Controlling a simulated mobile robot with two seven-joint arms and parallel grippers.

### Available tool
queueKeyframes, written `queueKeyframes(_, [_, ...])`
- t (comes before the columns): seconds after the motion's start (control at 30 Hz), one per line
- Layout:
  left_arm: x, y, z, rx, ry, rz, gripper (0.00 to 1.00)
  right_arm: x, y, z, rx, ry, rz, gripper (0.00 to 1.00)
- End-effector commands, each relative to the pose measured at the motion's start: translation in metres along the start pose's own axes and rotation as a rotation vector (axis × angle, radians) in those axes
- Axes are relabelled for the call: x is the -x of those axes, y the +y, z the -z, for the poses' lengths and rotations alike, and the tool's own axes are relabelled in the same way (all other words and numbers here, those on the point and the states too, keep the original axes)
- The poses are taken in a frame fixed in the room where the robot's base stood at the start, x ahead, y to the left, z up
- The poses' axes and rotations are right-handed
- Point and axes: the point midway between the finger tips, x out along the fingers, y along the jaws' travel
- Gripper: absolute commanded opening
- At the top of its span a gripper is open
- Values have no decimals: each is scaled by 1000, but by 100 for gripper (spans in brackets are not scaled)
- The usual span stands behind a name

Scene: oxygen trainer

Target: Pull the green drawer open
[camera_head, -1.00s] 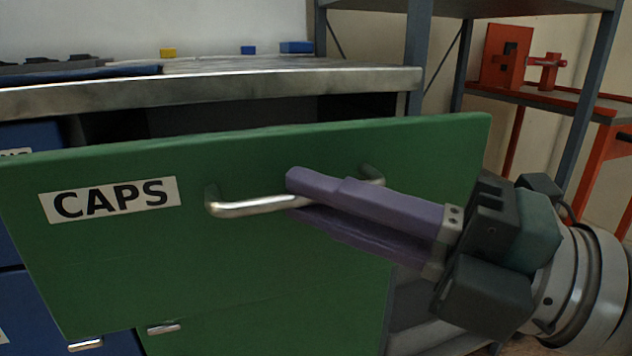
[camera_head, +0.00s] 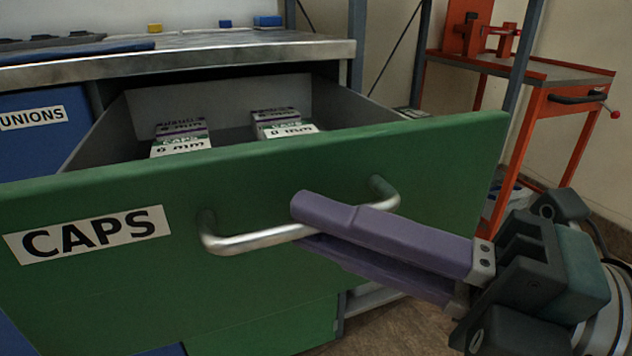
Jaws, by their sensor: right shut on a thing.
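The green drawer (camera_head: 120,285) stands out from the bench, with its grey inside showing behind the front. A label reading CAPS (camera_head: 88,234) is on its left side. A curved metal handle (camera_head: 245,241) is fixed across the front. My right gripper (camera_head: 300,222), with purple fingers, comes in from the right and is shut on the handle near its middle. The lower finger is partly hidden behind the upper one. My left gripper is not in view.
Two stacks of small boxes, a left one (camera_head: 181,140) and a right one (camera_head: 283,123), sit inside the drawer. A blue drawer labelled UNIONS (camera_head: 40,140) is at the left. The metal worktop (camera_head: 200,55) lies above. A red cart (camera_head: 560,90) stands at the right.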

Motion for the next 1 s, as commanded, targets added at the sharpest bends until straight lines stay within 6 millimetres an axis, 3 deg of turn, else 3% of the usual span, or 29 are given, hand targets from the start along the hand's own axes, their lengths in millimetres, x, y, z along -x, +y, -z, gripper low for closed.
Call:
queueKeyframes(0.33, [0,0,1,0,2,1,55,0,0,0,0,0,1,0])
queueKeyframes(0.37, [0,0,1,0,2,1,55,0,0,0,0,0,1,16])
queueKeyframes(0.6, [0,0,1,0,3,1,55,0,0,0,0,0,1,43])
queueKeyframes(0.87, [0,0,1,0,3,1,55,1,0,0,0,-1,1,43])
queueKeyframes(1.0, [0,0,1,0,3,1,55,14,-1,0,-2,0,4,43])
